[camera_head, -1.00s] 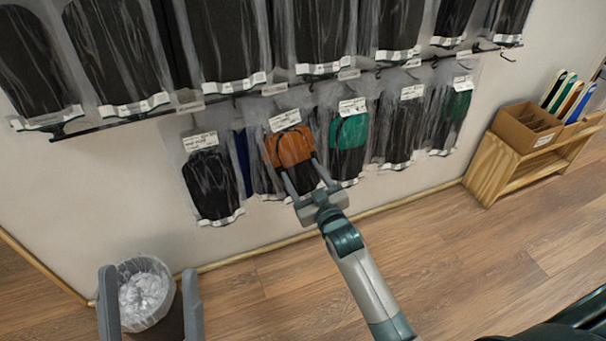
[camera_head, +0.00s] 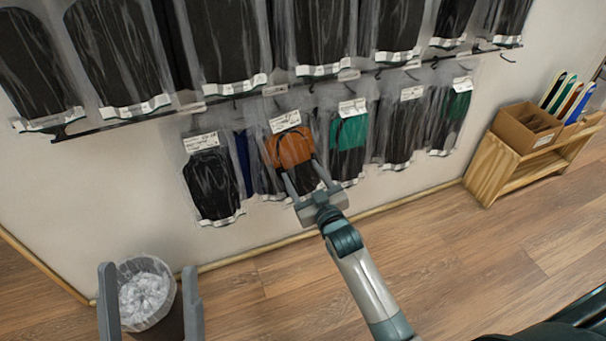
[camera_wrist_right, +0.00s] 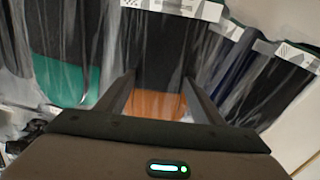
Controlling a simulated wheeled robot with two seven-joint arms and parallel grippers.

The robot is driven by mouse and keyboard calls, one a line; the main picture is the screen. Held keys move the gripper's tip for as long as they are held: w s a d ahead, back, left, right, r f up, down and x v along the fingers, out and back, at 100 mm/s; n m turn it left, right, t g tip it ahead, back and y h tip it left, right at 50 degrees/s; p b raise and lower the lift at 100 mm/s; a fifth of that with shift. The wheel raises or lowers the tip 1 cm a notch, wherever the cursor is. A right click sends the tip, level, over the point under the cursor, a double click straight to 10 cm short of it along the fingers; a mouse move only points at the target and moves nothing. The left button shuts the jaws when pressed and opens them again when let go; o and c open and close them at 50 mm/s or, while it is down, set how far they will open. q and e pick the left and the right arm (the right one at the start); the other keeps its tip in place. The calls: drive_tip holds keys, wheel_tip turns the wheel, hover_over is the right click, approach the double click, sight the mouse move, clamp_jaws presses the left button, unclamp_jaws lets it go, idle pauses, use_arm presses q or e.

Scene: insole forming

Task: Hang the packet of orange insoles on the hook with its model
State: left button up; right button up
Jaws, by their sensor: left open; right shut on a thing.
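The packet of orange insoles (camera_head: 290,147) is a clear bag with a white label, orange above and black below. It is upright among the lower row of hanging packets, just under the rail (camera_head: 365,76). My right gripper (camera_head: 300,169) is shut on it from below. In the right wrist view the orange part (camera_wrist_right: 155,104) shows between the fingers. I cannot tell whether the packet's top is on a hook. A green-topped packet (camera_head: 349,132) hangs just to its right. My left gripper (camera_head: 148,270) is open and empty at the lower left, far from the rail.
A black insole packet (camera_head: 211,187) hangs to the left, and several others hang to the right and above. A lined waste bin (camera_head: 142,292) appears between my left fingers. A wooden stand (camera_head: 497,174) with a cardboard box (camera_head: 525,128) is at the right. The middle floor is clear.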

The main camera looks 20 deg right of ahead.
drive_tip(key=o, duration=1.2)
use_arm(q)
drive_tip(key=shift+f, duration=0.1)
use_arm(e)
drive_tip(key=shift+s, duration=0.15)
use_arm(q)
wheel_tip(320, 180, down, 10)
drive_tip(key=w+d+g+y+p, duration=0.1)
drive_tip(key=w+d+g+p, duration=0.1)
drive_tip(key=g, duration=0.4)
drive_tip(key=shift+w+d+g+p, duration=0.25)
drive_tip(key=shift+g+p, duration=0.05)
drive_tip(key=shift+p, duration=0.25)
use_arm(e)
drive_tip(key=s, duration=1.1)
drive_tip(key=s+d, duration=0.1)
drive_tip(key=s, duration=0.5)
drive_tip(key=shift+r, duration=0.2)
drive_tip(key=shift+a, duration=0.1)
